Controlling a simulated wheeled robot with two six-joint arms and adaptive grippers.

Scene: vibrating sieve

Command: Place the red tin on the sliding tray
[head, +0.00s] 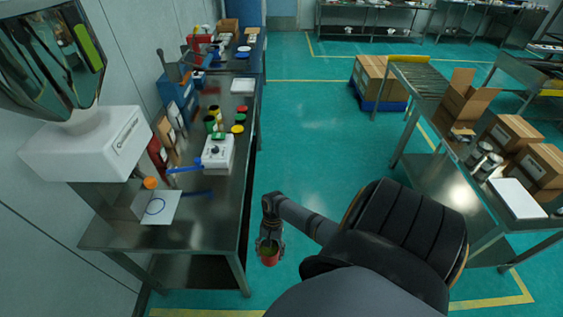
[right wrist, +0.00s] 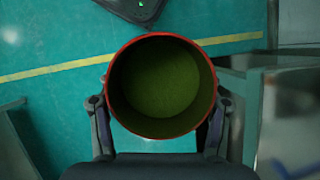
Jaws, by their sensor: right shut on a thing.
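The red tin (head: 270,260) is in my right gripper (head: 269,246), low in front of the near end of the left bench, over the floor. In the right wrist view, the tin (right wrist: 160,135) is seen from above, open, with green content inside. The fingers of the right gripper (right wrist: 158,104) are on both sides of it. My left gripper is not in view.
The steel bench (head: 214,228) runs along the left wall. The white machine (head: 92,144) overhangs its near end. A white control box (head: 217,153) and several small coloured tins and lids stand farther back. A table with cartons (head: 512,134) is at right. Green floor lies between.

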